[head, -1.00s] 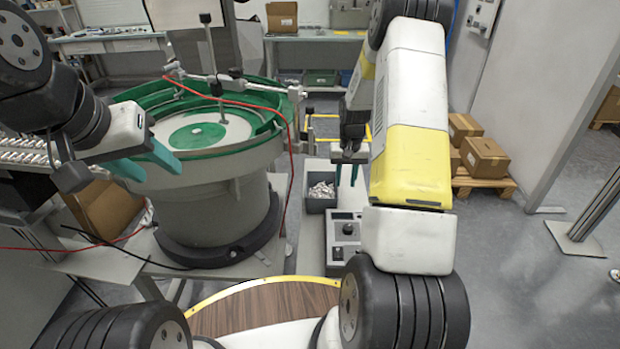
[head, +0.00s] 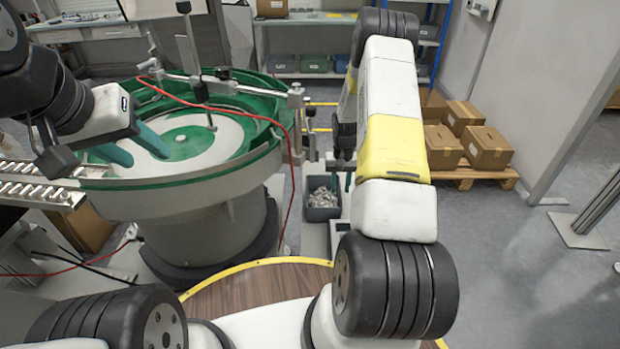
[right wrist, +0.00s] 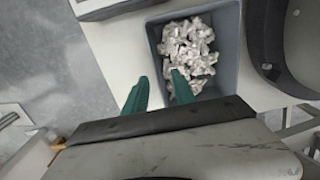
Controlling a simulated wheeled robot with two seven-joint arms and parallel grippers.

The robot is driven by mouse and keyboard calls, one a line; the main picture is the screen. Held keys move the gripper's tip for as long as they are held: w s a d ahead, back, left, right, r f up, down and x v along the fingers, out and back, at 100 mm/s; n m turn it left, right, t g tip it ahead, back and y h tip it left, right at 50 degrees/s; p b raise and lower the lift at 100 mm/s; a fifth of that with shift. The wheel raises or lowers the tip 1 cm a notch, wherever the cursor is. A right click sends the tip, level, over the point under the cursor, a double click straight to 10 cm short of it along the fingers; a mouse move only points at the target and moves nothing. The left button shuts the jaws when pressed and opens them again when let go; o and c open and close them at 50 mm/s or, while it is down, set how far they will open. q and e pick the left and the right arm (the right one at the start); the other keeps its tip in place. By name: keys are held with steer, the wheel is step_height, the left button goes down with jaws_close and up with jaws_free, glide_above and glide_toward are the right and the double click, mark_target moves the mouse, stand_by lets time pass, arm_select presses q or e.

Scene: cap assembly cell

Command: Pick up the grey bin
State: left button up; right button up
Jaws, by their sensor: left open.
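The grey bin (head: 323,214), filled with small shiny metal parts, stands on a light surface beside the bowl feeder in the head view. The right wrist view shows the bin (right wrist: 229,48) from above. My right gripper (right wrist: 160,84) is open, with its green fingertips apart at the bin's near left corner. One finger overlaps the bin's edge in that view, and I cannot tell whether it touches. My right gripper (head: 341,178) is partly hidden by my arm in the head view. My left gripper (head: 137,149) is open and empty over the left of the feeder bowl.
The green-rimmed bowl feeder (head: 215,200) with its rods and red cable stands left of the bin. Cardboard boxes (head: 487,148) sit on a pallet (head: 455,176) at the right. More bins (head: 315,63) stand on a back shelf. Floor at the right is open.

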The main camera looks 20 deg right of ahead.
mark_target(340, 197)
step_height(340, 197, down, 6)
steer(key=shift+w+d+r, duration=0.1)
jaws_close()
stand_by(1.5)
